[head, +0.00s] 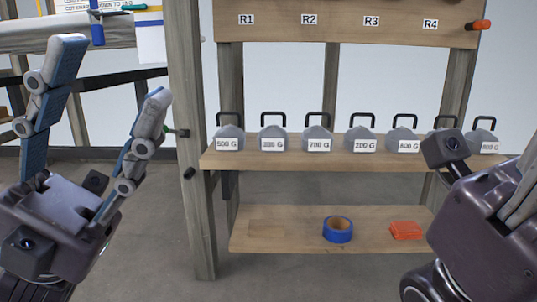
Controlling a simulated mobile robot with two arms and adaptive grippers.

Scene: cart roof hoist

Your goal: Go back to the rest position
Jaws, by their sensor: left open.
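My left gripper (111,80) is raised at the left side of the head view. Its two fingers point up and stand wide apart, with nothing between them. My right gripper (485,225) shows only in part at the right edge. Its fingertips are out of the picture, so I cannot tell whether it is open or shut. Neither gripper is seen touching the shelf or its weights.
Several grey labelled weights with black handles, such as the 700 G weight (319,138), stand on the upper shelf (290,160). Blue tape (338,229) and an orange item (405,230) lie on the lower shelf (280,240). A wooden post (190,130) stands right of my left gripper.

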